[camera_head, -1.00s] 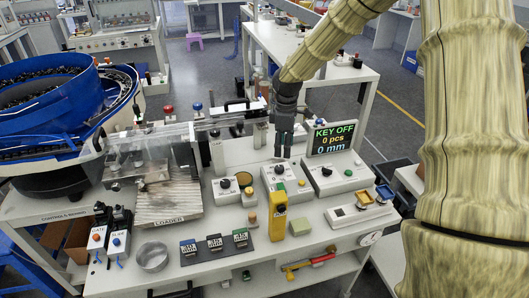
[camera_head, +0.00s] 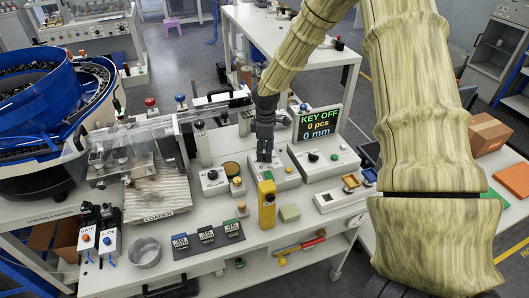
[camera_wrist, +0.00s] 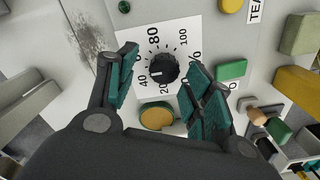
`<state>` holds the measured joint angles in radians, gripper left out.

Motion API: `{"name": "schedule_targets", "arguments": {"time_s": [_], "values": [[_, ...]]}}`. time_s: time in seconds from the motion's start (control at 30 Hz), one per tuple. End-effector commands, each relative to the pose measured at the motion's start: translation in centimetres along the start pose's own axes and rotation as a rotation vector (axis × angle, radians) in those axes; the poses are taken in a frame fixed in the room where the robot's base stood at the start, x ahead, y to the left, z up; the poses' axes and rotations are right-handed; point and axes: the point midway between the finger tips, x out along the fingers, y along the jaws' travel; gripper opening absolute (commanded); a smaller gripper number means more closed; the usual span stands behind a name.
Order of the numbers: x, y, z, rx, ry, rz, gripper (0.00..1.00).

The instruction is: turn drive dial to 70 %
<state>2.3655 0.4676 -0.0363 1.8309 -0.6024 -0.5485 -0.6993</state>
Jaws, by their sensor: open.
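The drive dial (camera_wrist: 164,68) is a black ribbed knob on a white scale plate (camera_wrist: 178,36) in the wrist view. Numbers 20, 40, 80 and 100 and a % sign show; the 60 mark is hidden by a finger. The knob's white pointer faces left, near the 40 side. My gripper (camera_wrist: 164,84) is open, with one teal-padded finger left of the knob and one right of it, both apart from it. In the head view my gripper (camera_head: 264,156) points down over the middle grey control box (camera_head: 284,181) and covers the knob.
In the head view a yellow post (camera_head: 267,206) stands just in front of the box.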

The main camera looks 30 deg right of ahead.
Motion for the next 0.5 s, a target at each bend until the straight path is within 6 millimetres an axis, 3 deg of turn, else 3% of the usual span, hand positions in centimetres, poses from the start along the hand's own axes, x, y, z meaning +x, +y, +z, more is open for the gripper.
{"name": "schedule_targets", "arguments": {"time_s": [0.2, 0.5], "values": [[1.5, 0.1, -0.1, 0.001, -0.002, -0.003, 0.51], [1.8, 0.2, -0.2, 0.001, -0.002, -0.002, 0.51]]}}
